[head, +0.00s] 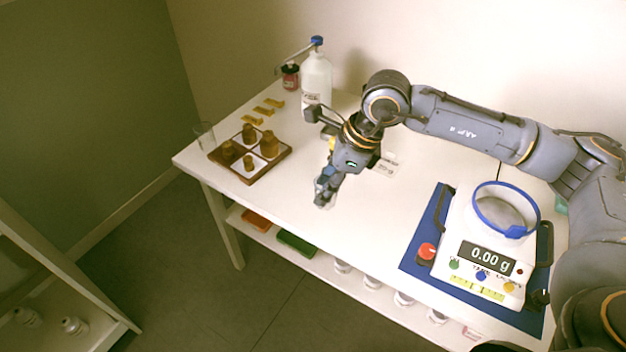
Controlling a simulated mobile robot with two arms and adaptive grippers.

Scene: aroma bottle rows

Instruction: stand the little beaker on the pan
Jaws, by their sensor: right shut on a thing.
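My right gripper (326,186) points down over the middle of the white table, near its front edge. It is shut on a small clear thing (325,203), which looks like the little beaker; the fingers hide most of it. I cannot tell whether its base touches the table. The balance (486,245) stands at the right on a blue mat, well apart from the gripper. Its pan (502,212) is round and pale inside a blue-rimmed ring, and looks empty. The display (486,257) reads 0.00 g. My left gripper is not in view.
A brown tray (284,154) with several amber bottles is at the left, beside a clear glass vessel (205,135). A white wash bottle (316,78) and a red jar (290,77) stand behind. A red knob (426,252) is beside the balance. Table between gripper and mat is clear.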

